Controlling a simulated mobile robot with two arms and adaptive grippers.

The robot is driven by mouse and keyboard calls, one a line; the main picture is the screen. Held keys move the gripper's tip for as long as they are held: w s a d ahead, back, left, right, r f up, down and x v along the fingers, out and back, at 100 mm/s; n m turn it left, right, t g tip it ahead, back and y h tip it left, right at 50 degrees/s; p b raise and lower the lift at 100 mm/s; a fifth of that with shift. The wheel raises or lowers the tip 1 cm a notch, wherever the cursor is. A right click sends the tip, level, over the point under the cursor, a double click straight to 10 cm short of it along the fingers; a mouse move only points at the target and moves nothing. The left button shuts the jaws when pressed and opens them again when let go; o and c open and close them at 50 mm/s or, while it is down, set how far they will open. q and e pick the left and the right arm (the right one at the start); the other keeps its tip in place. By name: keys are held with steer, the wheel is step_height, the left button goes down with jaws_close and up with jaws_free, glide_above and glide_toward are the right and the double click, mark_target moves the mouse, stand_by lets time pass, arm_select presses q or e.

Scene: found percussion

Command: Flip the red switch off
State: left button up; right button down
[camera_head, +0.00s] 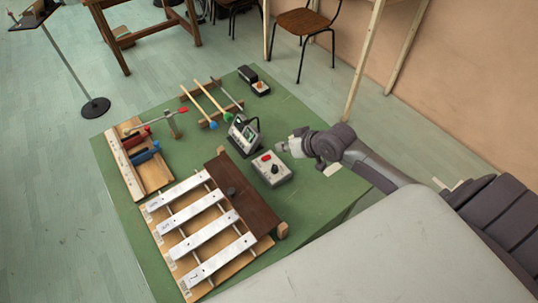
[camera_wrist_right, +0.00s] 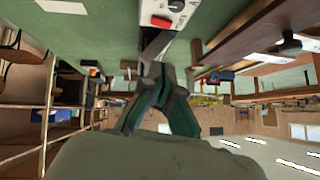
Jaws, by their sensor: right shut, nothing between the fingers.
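A pale grey box (camera_head: 279,178) stands on the green table, with a red switch (camera_head: 266,158) at its far end and a black knob (camera_head: 275,169) nearer. In the right wrist view the box (camera_wrist_right: 154,7) is cut off by the top edge, and the red switch (camera_wrist_right: 160,22) shows on it. My right gripper (camera_head: 283,147) is shut and empty, just right of the switch end of the box. In its wrist view the fingers (camera_wrist_right: 158,43) point toward the red switch; I cannot tell whether they touch. My left gripper is not in view.
A small screen device (camera_head: 243,132) stands left of the box. A metal-bar xylophone (camera_head: 205,233) with a brown board (camera_head: 240,195) lies nearer. Mallets on a wooden rack (camera_head: 212,100) and a small dark box with an orange button (camera_head: 260,88) lie farther back.

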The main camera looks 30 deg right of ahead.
glide_above(264, 158)
steer(key=s+d, duration=0.2)
step_height(264, 158, down, 4)
steer(key=shift+a+r, duration=0.1)
steer(key=f, duration=0.2)
steer(key=f+p, duration=0.1)
steer(key=shift+w+a+f, duration=0.2)
steer(key=shift+a+f, duration=0.1)
steer(key=shift+a, duration=0.05)
steer(key=shift+a+f, duration=0.1)
steer(key=shift+f, duration=0.4)
steer(key=shift+s+a+f, duration=0.1)
steer(key=shift+a+f, duration=0.05)
steer(key=shift+f, duration=0.1)
steer(key=shift+s, duration=0.1)
steer(key=shift+f, duration=0.1)
